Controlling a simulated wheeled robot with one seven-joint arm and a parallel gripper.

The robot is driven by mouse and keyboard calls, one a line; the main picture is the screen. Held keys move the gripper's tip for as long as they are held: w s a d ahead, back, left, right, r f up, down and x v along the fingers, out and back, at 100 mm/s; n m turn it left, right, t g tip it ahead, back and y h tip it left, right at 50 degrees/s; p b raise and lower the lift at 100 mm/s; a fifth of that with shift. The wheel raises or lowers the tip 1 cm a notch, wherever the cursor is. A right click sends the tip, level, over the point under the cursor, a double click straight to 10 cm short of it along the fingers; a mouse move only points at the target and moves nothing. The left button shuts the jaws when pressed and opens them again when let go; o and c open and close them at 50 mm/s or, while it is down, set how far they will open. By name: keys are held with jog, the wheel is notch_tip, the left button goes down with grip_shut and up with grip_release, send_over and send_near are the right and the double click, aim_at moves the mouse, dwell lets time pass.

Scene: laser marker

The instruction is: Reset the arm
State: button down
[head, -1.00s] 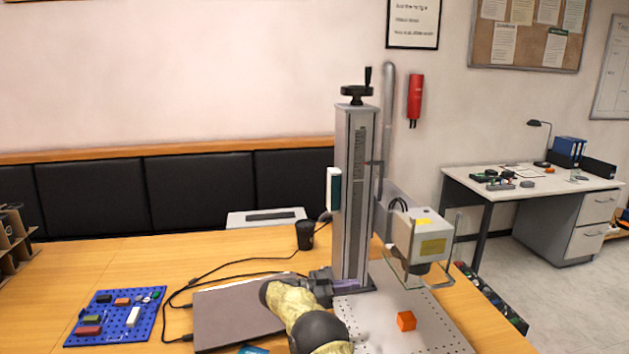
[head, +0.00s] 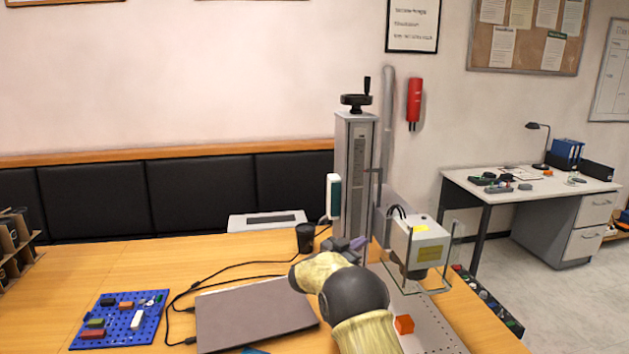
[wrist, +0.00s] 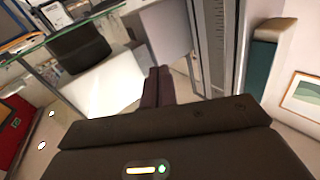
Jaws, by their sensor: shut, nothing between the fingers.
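My arm, with beige and dark grey links, reaches up from the bottom of the head view. My gripper (head: 357,243) is in front of the lower part of the laser marker's grey column (head: 354,180), above the table, with its fingertips toward the right. In the wrist view its two dark fingers (wrist: 158,82) lie together, shut with nothing between them. The marker's white head (head: 418,240) hangs to the right of the gripper. An orange cube (head: 404,324) sits on the perforated plate (head: 437,335) below, partly beside my arm.
A closed laptop (head: 255,313) lies left of my arm, with black cables beside it. A blue pegboard (head: 120,320) with coloured blocks is at the left. A black cup (head: 305,237) stands behind the laptop. Bare wooden table (head: 110,262) is free at the left back.

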jog(key=s+a+r+n+t+y+p, duration=0.15)
jog(key=s+r+n+y+p, duration=0.25)
jog(key=s+r+n+y, duration=0.45)
jog(key=s+d+f+g+y+p, duration=0.1)
jog(key=s+f+g, duration=0.1)
jog(key=s, duration=0.9)
jog(key=s+d+f+n+g+y+p, duration=0.1)
jog(key=s+g, duration=0.4)
jog(key=s, duration=0.7)
jog(key=s+d+f+n+g+y+p, duration=0.1)
jog(key=s+d+f+g+y+p, duration=0.1)
jog(key=s, duration=1)
notch_tip(320, 180, down, 4)
jog(key=shift+s+d+r+g+y, duration=0.2)
jog(key=shift+g+y, duration=0.25)
jog(key=shift+g, duration=0.8)
jog(key=shift+w, duration=0.25)
jog(key=shift+s+a, duration=0.1)
jog(key=shift+a, duration=0.05)
jog(key=shift+s+r, duration=0.1)
